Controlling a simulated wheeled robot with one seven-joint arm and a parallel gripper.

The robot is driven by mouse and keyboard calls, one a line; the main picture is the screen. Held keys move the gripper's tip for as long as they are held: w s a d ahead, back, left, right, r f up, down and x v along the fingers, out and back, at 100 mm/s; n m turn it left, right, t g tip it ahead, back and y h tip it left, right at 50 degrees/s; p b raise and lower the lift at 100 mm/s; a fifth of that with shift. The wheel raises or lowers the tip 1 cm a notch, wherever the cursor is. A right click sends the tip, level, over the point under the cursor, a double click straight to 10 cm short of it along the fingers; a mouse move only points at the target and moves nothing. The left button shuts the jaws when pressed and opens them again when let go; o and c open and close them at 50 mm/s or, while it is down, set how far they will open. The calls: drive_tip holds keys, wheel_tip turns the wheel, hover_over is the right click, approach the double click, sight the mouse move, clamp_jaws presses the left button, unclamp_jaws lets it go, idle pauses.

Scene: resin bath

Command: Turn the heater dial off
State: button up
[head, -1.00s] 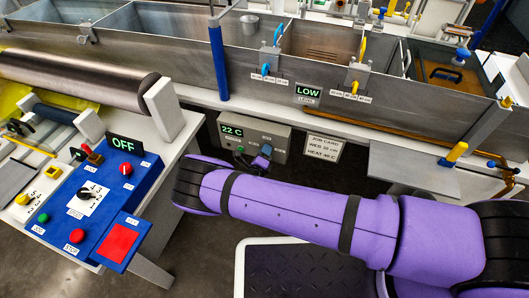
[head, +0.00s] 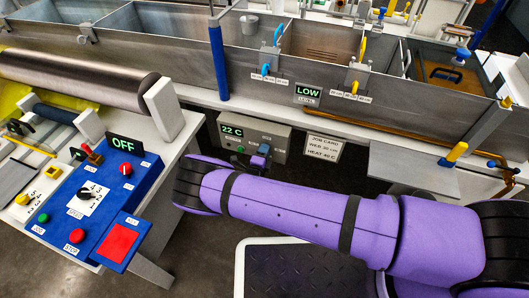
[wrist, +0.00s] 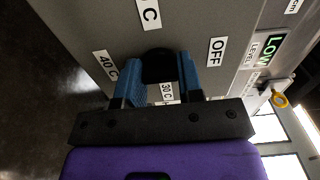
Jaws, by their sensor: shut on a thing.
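The heater control box (head: 232,142) is a grey box under the tank, with a green "22 C" display. Its dial (wrist: 158,66) is a dark round knob, seen in the wrist view between the blue fingers of my gripper (wrist: 160,80). The gripper is shut on the dial. Printed labels stand around it: "OFF" (wrist: 216,52) to the right, "40 C" (wrist: 105,66) to the left, "30 C" (wrist: 167,92) between the fingers, and a partly cut-off "C" label above. In the head view my gripper (head: 261,155) is at the box front, and the dial is hidden. I cannot tell where the dial points.
A job card (head: 322,147) reading "HEAT 40 C" hangs right of the box. A "LOW" level display (head: 308,92) is above, on the tank wall. A blue control panel (head: 95,200) with an "OFF" display stands at left. A grey shelf (head: 410,168) is at right.

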drive_tip(key=shift+s+f, duration=0.1)
drive_tip(key=o, duration=0.9)
drive_tip(key=shift+o, duration=0.2)
drive_tip(key=v, duration=1)
drive_tip(key=shift+s, duration=0.35)
drive_tip(key=shift+a, duration=0.15)
